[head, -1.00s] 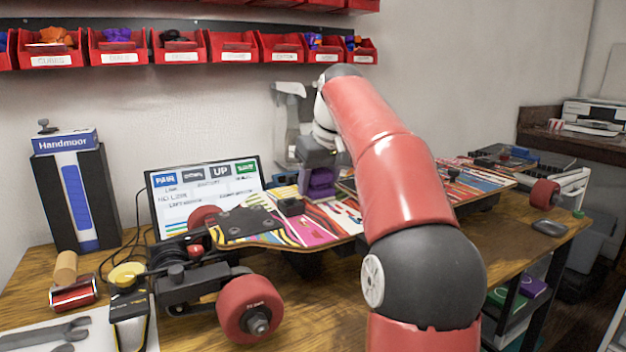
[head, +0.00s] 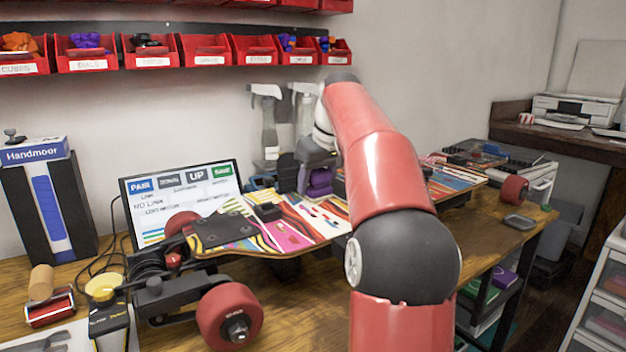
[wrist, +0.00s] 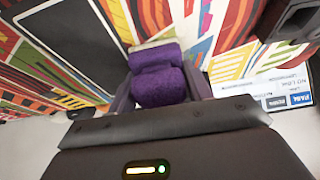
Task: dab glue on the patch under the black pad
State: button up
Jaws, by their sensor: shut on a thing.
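My gripper (head: 318,178) is shut on a purple fuzzy-looking thing (wrist: 160,82), held between the fingers over the colourful board (head: 310,222). The purple thing also shows below my gripper in the head view (head: 320,186). A large flat black pad (wrist: 75,40) lies on the board, left of the purple thing in the wrist view; in the head view my arm hides most of it. I see no distinct patch under it. Whether the purple thing touches the board is unclear.
A small black block (head: 268,212) and a dark plate (head: 225,228) sit on the board's left part. A screen (head: 182,205) and spray bottles (head: 268,130) stand behind. Red wheels (head: 230,315) are at the front left. Red bins (head: 207,50) hang above.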

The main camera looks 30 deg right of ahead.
jog(key=shift+a+r, duration=0.1)
jog(key=shift+a, duration=3.35)
jog(key=shift+w+d, duration=0.1)
jog(key=shift+w, duration=0.25)
jog(key=shift+d+f, duration=0.2)
jog(key=shift+d, duration=1.8)
jog(key=shift+w+d+r, duration=0.1)
jog(key=shift+d+r, duration=0.05)
jog(key=shift+d, duration=1.25)
jog(key=shift+a+b, duration=0.35)
jog(key=shift+a, duration=3.15)
notch_tip(320, 180, up, 2)
jog(key=shift+r+p, duration=0.15)
jog(key=shift+p, duration=0.3)
jog(key=shift+r, duration=1.85)
